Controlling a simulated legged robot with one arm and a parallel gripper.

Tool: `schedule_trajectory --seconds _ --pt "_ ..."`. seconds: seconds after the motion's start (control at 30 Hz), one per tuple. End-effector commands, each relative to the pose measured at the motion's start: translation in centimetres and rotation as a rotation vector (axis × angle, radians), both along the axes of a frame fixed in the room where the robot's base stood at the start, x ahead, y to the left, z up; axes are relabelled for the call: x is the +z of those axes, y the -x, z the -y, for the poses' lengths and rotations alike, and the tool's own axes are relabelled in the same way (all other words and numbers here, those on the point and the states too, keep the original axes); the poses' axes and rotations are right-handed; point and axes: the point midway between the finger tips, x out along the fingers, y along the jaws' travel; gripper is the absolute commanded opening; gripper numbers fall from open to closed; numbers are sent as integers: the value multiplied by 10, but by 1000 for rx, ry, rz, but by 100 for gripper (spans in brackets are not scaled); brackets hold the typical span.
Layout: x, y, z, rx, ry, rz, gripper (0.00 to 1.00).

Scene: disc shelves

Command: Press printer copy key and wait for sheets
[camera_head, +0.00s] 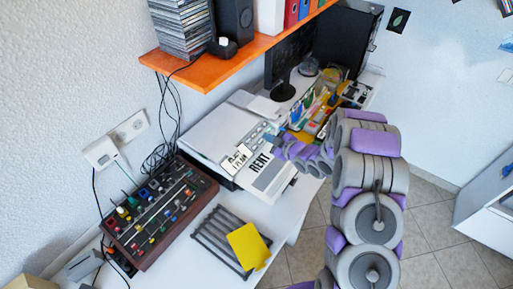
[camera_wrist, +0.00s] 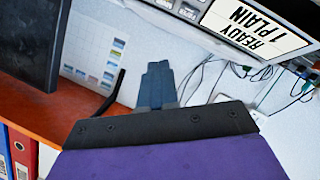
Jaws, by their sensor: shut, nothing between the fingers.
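The printer (camera_head: 212,130) is a white and grey machine on the white desk against the wall. My gripper (camera_head: 278,142) is by the printer's key panel. In the wrist view my gripper (camera_wrist: 157,82) is shut and empty, its dark fingers together. The copy key cannot be made out, nor whether the fingertips touch anything.
A mixer with coloured knobs (camera_head: 160,210) and a dark rack (camera_head: 215,239) with a yellow piece (camera_head: 248,247) occupy the near desk. An orange shelf (camera_head: 196,72) overhangs behind. A monitor (camera_head: 288,62) stands beyond. Tiled floor (camera_head: 425,240) lies open at right.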

Motion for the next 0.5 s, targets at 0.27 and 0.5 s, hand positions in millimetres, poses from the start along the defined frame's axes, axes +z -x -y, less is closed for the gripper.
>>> schedule_trajectory --seconds 0.27,0.5 --pt "-26 -8 -4 0 -9 -1 0" --pt "-55 -15 -16 -1 -11 -4 0"
